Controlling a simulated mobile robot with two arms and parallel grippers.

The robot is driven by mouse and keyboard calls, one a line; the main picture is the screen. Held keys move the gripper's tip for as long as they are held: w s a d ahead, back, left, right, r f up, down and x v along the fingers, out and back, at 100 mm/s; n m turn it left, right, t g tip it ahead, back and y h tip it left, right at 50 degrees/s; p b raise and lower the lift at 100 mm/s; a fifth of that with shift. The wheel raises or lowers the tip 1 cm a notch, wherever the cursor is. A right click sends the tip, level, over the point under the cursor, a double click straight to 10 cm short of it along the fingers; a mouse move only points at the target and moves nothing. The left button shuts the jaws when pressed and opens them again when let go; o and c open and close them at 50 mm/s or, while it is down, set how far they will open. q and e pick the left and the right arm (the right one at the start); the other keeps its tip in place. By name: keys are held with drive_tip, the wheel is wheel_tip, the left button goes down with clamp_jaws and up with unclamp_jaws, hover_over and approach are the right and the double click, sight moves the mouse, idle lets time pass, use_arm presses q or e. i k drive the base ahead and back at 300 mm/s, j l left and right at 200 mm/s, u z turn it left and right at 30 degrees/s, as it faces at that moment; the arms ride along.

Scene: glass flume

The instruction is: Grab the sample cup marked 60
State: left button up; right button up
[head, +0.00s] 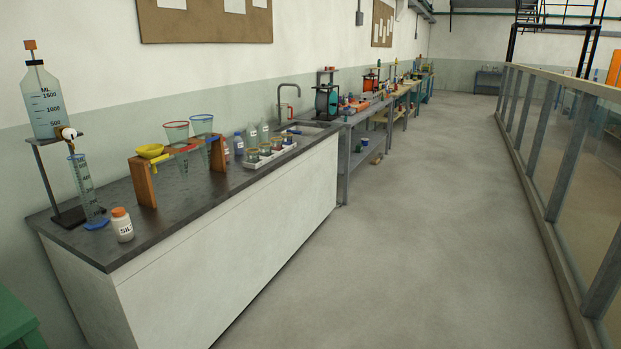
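Several small sample cups stand in a white tray (270,156) near the front edge of the dark bench top. One cup (252,155) is at the tray's near left end, with others behind it to the right. The markings on the cups are too small to read, so I cannot tell which one is marked 60. Neither of my grippers shows in the head view.
The bench (200,194) runs along the left wall. On it stand a wooden rack (146,183) with funnels, a graduated cylinder (84,185), a white jar (122,226) and a large bottle (42,102). The grey floor (400,220) is clear up to the glass flume (570,150).

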sight(287, 137)
drive_tip(key=i+j, duration=0.1)
drive_tip(key=i, duration=2.35)
